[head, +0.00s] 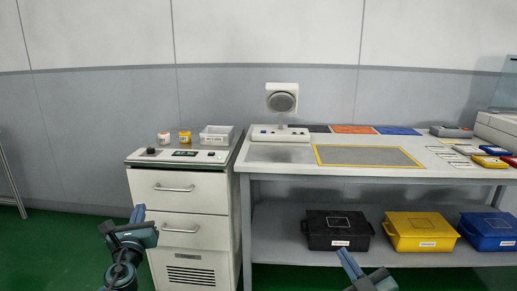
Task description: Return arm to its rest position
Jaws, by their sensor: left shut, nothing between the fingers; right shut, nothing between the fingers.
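My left gripper (137,214) shows at the lower left of the head view, in front of the white drawer cabinet. It is shut, with nothing visible in it. My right gripper (346,257) shows at the bottom edge, right of the middle, in front of the bench's lower shelf. It is also shut and empty. Only the front part of each arm is in view. Neither gripper appears to touch anything.
The drawer cabinet (163,207) bears small jars and a clear tray (216,136). The bench (262,168) beside it carries a round-headed device (283,102) and a yellow-framed grey mat (366,156). Black (338,231), yellow (420,232) and blue (487,231) boxes stand on its lower shelf (275,246).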

